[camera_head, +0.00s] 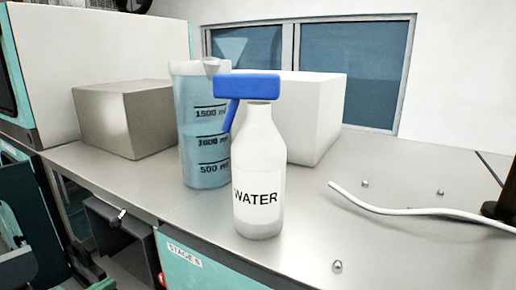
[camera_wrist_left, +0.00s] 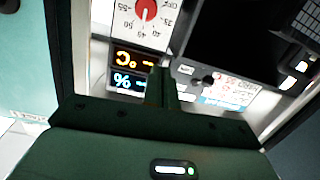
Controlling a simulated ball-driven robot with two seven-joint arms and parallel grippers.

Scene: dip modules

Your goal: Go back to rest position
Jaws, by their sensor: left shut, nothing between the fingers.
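My left gripper (camera_wrist_left: 160,88) is shut and empty in the left wrist view, its two dark fingers together in front of a control panel. In the head view, dark parts at the lower left, below the bench edge, seem to belong to my left arm, but its fingertips are hard to make out there. My right gripper is not in view.
A white WATER bottle (camera_head: 257,175) with a blue top stands upright near the front of the steel bench (camera_head: 330,220). A measuring jug (camera_head: 203,150) and boxes stand behind it. A white cable (camera_head: 405,211) lies at right. The wrist view shows a red knob (camera_wrist_left: 146,9).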

